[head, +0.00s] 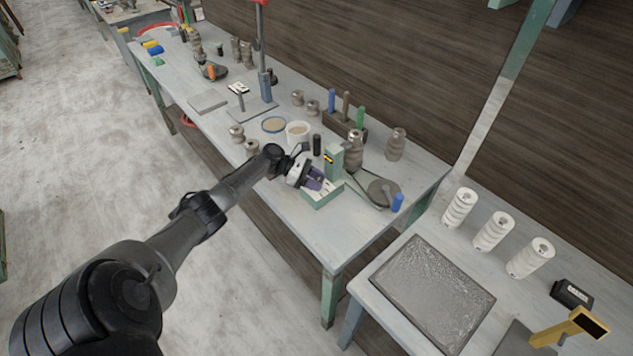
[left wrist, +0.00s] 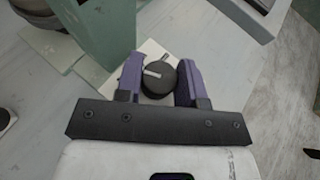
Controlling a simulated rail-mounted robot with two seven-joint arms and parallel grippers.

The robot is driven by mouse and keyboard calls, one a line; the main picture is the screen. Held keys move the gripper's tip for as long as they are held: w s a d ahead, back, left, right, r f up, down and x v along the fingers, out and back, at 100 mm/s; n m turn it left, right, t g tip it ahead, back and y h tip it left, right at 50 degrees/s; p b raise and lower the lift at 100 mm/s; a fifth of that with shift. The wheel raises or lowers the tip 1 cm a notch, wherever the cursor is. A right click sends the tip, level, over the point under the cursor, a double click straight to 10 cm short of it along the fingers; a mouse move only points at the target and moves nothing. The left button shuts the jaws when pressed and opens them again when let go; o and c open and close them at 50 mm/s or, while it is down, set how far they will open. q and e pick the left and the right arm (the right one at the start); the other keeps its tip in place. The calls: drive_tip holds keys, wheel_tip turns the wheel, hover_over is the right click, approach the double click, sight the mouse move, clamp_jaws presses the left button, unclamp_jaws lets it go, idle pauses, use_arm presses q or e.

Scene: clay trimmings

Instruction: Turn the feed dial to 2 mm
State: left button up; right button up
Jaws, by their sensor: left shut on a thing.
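The feed dial (left wrist: 157,84) is a round black knob with a white pointer mark, on a pale plate in the left wrist view. The pointer lies tilted across the knob; I cannot read any scale marks. My left gripper (head: 317,180) reaches down to the green machine (head: 334,158) on the workbench. In the left wrist view its two purple fingers (left wrist: 160,86) stand on either side of the dial, shut on it. In the head view the gripper hides the dial. My right gripper is in neither view.
Close around the machine stand a white tub (head: 298,133), a black cylinder (head: 316,144), clay pieces (head: 354,152) and a round grey disc (head: 383,192) with a blue item (head: 397,202) beside it. The bench's front right corner (head: 340,238) is clear.

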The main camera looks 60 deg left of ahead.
use_arm(q)
drive_tip(key=o, duration=0.8)
drive_tip(key=shift+w+d, duration=0.1)
drive_tip(key=shift+o, duration=0.6)
